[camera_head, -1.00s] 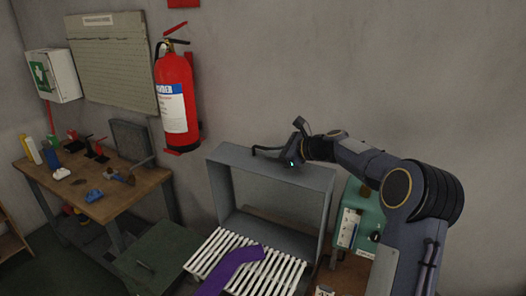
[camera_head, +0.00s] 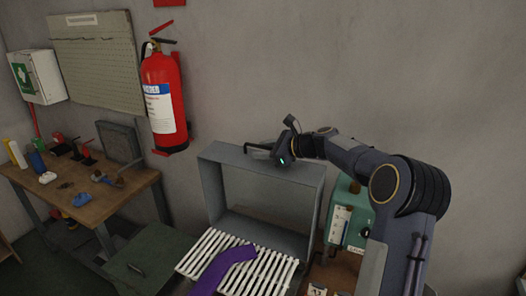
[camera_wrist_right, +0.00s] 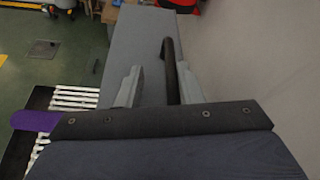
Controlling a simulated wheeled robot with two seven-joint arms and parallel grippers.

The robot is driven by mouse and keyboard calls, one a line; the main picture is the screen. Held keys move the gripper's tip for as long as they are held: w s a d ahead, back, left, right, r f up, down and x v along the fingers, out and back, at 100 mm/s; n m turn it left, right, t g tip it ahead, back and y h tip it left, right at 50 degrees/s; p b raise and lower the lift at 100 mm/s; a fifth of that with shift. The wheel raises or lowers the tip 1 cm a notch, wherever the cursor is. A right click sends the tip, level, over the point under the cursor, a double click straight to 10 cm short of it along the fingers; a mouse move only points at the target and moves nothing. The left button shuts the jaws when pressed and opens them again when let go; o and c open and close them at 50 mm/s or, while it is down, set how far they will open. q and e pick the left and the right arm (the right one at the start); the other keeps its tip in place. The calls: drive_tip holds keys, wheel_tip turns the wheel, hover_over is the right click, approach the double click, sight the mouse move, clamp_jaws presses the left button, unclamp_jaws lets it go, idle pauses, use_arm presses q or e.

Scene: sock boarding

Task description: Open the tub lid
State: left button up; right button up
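A grey box-shaped lid (camera_head: 213,190) stands raised, its hollow side facing me, behind a white slatted rack. A dark bar handle (camera_head: 257,147) sticks out from its top edge. My right gripper (camera_head: 277,155) is at that top edge by the handle. In the right wrist view, the fingers of my right gripper (camera_wrist_right: 158,74) are apart, with the dark handle (camera_wrist_right: 172,70) between them, nearer the right finger. The grey lid surface (camera_wrist_right: 146,40) lies beneath. I cannot tell whether a finger touches the handle. My left gripper is not in view.
A purple sock (camera_head: 222,268) lies on the white slatted rack (camera_head: 275,272). A green machine (camera_head: 350,215) is right of the lid. A workbench (camera_head: 105,200) and a fire extinguisher (camera_head: 163,100) are at left. The wall is close behind.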

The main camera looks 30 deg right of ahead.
drive_tip(key=b+v, duration=0.1)
drive_tip(key=v, duration=0.6)
drive_tip(key=shift+s+d+b, duration=0.1)
drive_tip(key=shift+s+b, duration=0.1)
drive_tip(key=shift+b, duration=0.2)
